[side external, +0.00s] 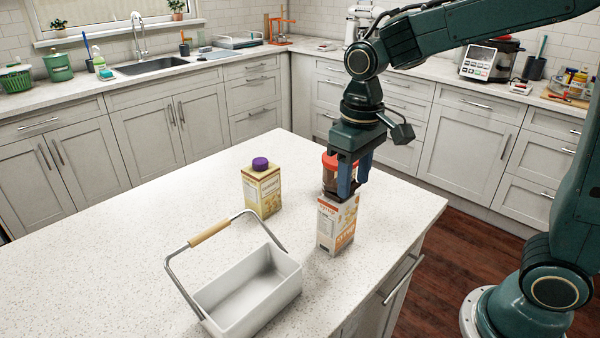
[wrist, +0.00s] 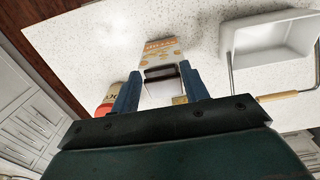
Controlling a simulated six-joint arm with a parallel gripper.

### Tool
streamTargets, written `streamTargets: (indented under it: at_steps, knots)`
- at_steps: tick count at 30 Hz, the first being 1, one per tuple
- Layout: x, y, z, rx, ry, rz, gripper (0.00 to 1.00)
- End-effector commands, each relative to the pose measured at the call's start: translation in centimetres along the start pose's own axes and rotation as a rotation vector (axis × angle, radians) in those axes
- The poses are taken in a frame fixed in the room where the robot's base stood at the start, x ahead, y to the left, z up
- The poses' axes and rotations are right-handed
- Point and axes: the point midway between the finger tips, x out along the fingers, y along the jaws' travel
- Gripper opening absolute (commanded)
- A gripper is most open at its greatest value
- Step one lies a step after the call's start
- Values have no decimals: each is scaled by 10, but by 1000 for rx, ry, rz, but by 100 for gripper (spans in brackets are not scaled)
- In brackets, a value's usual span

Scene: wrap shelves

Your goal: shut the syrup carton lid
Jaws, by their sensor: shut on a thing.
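An orange-and-white carton (side external: 337,224) stands upright on the island counter, directly below my gripper (side external: 347,190). In the wrist view the carton (wrist: 160,52) shows its printed face and a dark opening at its top. A pale flap, the lid (wrist: 157,93), stands up from the edge of the opening, between the blue fingers of my gripper (wrist: 161,88). My gripper points down and is shut on this lid. In the side view the fingers hide the lid. I cannot read the carton's label.
A brown jar with a red lid (side external: 331,161) stands close behind my fingers; it also shows in the wrist view (wrist: 105,108). A yellow carton with a purple cap (side external: 262,190) stands to the left. A white basket (side external: 255,308) with a raised handle stands in front. Counter between them is clear.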

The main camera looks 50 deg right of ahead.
Motion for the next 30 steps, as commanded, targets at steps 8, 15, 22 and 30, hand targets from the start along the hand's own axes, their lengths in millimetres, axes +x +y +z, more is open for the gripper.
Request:
streamTargets:
  at_steps: [8, 15, 22, 30]
  knots:
    - [5, 0, 4, 0, 100, 0, 22]
    - [11, 0, 8, -1, 207, 0, 22]
    - [13, 0, 8, -1, 258, 0, 22]
    - [13, 0, 8, 0, 259, 0, 22]
